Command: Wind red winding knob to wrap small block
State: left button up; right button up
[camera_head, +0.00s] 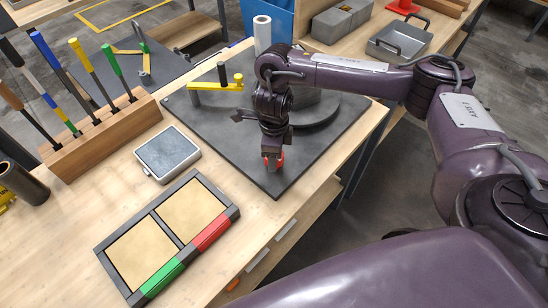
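My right gripper (272,163) points down at the near corner of the dark square plate. Red parts of the red winding knob (281,160) show right at its fingertips, and the fingers hide most of the knob. I cannot tell whether the fingers are closed on it. A round dark turntable (325,115) lies on the plate behind my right gripper. A dark grey block (312,103) seems to stand on it, mostly hidden by my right arm. A yellow-topped post with an arm (220,82) stands at the plate's left. My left gripper is out of view.
A wooden rack (105,135) of colored-handled tools stands at the left. A grey-topped box (168,153) and a two-compartment tray (190,182) with green and red front strips lie on the table. A white roll (262,35) stands behind the plate. The table's right edge is close to my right gripper.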

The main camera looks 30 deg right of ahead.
jog(key=o, duration=0.9)
jog(key=shift+r, duration=0.1)
notch_tip(320, 180, up, 6)
jog(key=p, duration=0.6)
